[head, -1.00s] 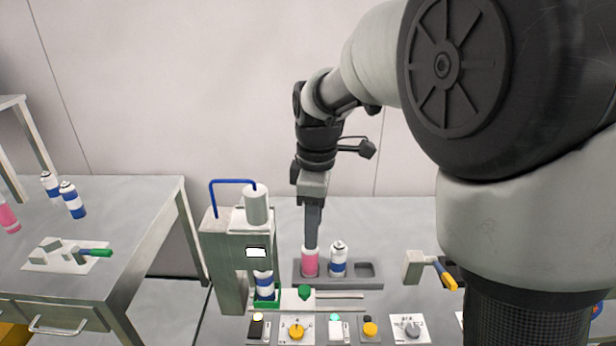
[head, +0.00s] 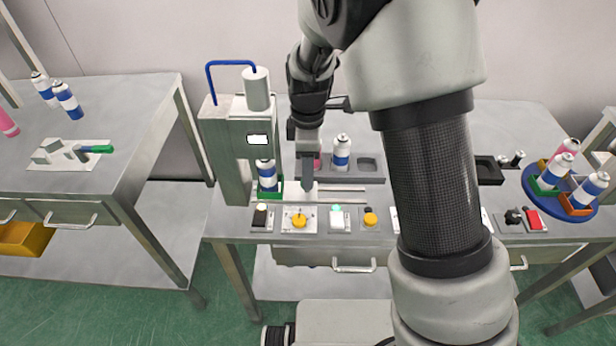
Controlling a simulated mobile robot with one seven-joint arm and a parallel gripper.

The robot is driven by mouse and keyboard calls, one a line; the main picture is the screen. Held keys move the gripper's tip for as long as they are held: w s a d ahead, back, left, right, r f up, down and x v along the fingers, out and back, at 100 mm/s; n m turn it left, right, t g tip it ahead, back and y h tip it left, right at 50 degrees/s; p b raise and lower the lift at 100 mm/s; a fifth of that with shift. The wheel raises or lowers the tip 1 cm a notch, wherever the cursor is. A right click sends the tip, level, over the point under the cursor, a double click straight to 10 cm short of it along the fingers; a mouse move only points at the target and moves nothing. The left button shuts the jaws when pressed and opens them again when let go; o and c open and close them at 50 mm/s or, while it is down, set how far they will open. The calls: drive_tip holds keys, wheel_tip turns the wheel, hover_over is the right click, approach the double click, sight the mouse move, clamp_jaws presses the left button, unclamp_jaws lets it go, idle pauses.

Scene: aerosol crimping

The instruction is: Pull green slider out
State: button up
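The green slider (head: 263,198) is a green cradle under the crimping machine (head: 228,150). A blue-and-white can (head: 267,178) stands upright in it, beneath the machine's head. A pale bar (head: 294,189) extends right from the cradle. My gripper (head: 308,184) points down at this bar, seen edge-on. Its fingertips cover the place of the slider's green knob, which I cannot see. I cannot tell whether the fingers are open or closed around the knob.
Behind my gripper, a grey rack (head: 355,178) holds a blue-and-white can (head: 342,152) and a mostly hidden pink can (head: 317,163). In front is a row of controls, including a yellow knob (head: 299,220). A blue turntable (head: 562,208) with several cans stands at right.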

drive_tip(key=shift+f, duration=1.35)
clamp_jaws()
